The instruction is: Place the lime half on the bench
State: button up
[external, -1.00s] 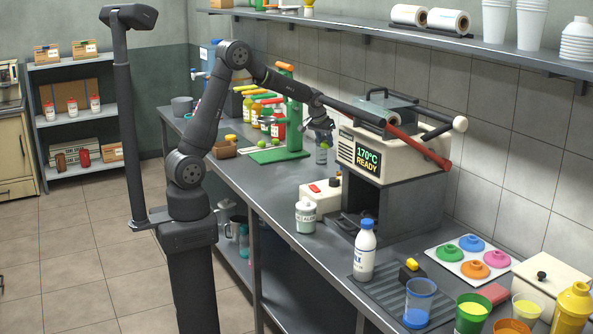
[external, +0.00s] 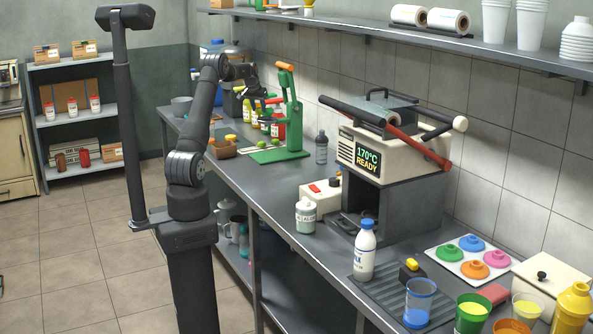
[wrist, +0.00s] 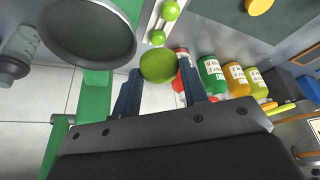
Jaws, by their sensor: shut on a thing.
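The lime half (wrist: 158,65) is a bright green rounded piece between the fingertips of my gripper (wrist: 158,80) in the wrist view. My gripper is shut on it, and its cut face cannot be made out. In the external view my gripper (external: 250,74) is raised over the far left part of the grey bench (external: 232,170), left of the green hand press (external: 292,118). The held piece cannot be picked out there.
A grey bottle (external: 321,148) stands right of the press. Bare bench lies in front of the press.

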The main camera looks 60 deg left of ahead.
jog(key=s+a+f+n+g+y, duration=0.1)
jog(key=s+a+f+n, duration=0.15)
jog(key=a+f, duration=0.3)
jog(key=s+a+f+n+g, duration=0.1)
jog(key=a+f+n, duration=0.3)
jog(key=a+f, duration=0.15)
send_over(243, 147)
jog(key=d, duration=0.2)
jog(key=f, duration=0.5)
jog(key=shift+s+a+f, duration=0.2)
jog(key=shift+s+a, duration=0.05)
jog(key=shift+s, duration=0.15)
jog(key=shift+f, duration=2.1)
jog(key=shift+f, duration=0.15)
jog(key=o, duration=1)
jog(key=shift+o, duration=0.2)
jog(key=v, duration=1.2)
jog(key=shift+d, duration=0.2)
